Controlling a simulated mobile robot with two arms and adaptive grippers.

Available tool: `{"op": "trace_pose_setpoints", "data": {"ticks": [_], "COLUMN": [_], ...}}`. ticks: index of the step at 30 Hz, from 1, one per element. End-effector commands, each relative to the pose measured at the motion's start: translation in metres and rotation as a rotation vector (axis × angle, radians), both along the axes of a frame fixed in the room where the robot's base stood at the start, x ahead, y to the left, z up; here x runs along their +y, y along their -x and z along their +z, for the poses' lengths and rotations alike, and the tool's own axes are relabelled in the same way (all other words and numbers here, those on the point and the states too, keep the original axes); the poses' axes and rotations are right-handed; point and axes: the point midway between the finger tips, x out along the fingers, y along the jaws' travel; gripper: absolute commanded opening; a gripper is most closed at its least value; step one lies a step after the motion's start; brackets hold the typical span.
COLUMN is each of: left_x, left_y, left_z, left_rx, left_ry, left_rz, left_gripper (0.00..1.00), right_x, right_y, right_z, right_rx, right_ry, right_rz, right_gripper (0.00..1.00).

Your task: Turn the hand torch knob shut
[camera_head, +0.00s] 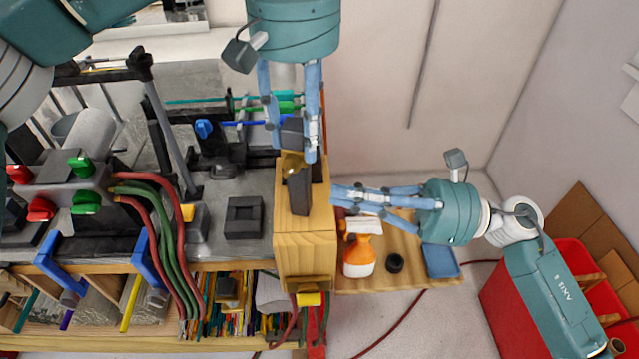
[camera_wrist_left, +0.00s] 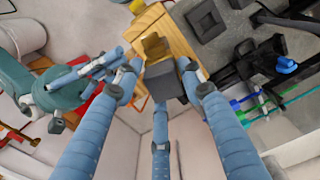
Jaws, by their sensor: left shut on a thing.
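A wooden block stand (camera_head: 305,252) stands at the right end of the bench. On its top are a dark upright piece (camera_head: 299,192) and a brass-coloured part (camera_head: 291,164), which also shows in the left wrist view (camera_wrist_left: 155,47). My left gripper (camera_head: 293,150) comes down from above, its fingers on either side of a dark grey block (camera_head: 291,130) by the brass part, shut on it. I cannot tell whether this block is the torch's knob or its body. My right gripper (camera_head: 336,193) reaches in from the right, fingertips beside the stand; their gap is unclear.
Red and green valve knobs (camera_head: 84,203) sit on a grey burner at left, with red and green hoses (camera_head: 155,225). A black square block (camera_head: 244,217) lies on the bench. An orange and white bottle (camera_head: 359,258) stands on a low wooden shelf (camera_head: 375,284) below my right gripper.

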Motion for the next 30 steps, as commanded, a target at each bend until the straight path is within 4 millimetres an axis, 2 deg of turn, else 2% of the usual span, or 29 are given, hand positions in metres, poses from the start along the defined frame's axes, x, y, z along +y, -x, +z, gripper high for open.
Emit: {"op": "trace_pose_setpoints", "data": {"ticks": [3, 7, 13, 16, 17, 20, 22, 24, 27, 30], "left_x": [0.0, 0.0, 0.0, 0.0, 0.0, 0.0, 0.0, 0.0, 0.0, 0.0], "left_y": [0.0, 0.0, 0.0, 0.0, 0.0, 0.0, 0.0, 0.0, 0.0, 0.0], "left_z": [0.0, 0.0, 0.0, 0.0, 0.0, 0.0, 0.0, 0.0, 0.0, 0.0], "left_rx": [0.0, 0.0, 0.0, 0.0, 0.0, 0.0, 0.0, 0.0, 0.0, 0.0], "left_ry": [-0.001, -0.001, 0.0, 0.0, 0.0, 0.001, 0.001, 0.001, 0.001, 0.001], "left_rz": [0.001, 0.0, 0.0, 0.0, 0.0, 0.0, 0.0, 0.0, 0.0, 0.0], "left_gripper": [0.01, 0.01, 0.01, 0.01, 0.01, 0.01, 0.01, 0.01, 0.01, 0.01], "right_x": [-0.027, -0.05, -0.069, -0.072, -0.073, -0.08, -0.09, -0.106, -0.133, -0.157], "right_y": [0.005, 0.009, 0.011, 0.005, 0.001, -0.017, -0.034, -0.052, -0.077, -0.102], "right_z": [0.001, 0.004, 0.008, 0.025, 0.034, 0.083, 0.128, 0.174, 0.229, 0.268], "right_rx": [0.003, 0.004, 0.003, 0.012, 0.019, 0.07, 0.134, 0.225, 0.391, 0.59], "right_ry": [0.004, 0.002, -0.002, -0.048, -0.074, -0.219, -0.362, -0.524, -0.749, -0.948], "right_rz": [-0.002, -0.002, -0.001, -0.015, -0.023, -0.056, -0.076, -0.084, -0.07, -0.027], "right_gripper": [0.0, 0.0, 0.0, 0.0, 0.0, 0.0, 0.0, 0.0, 0.0, 0.0]}}
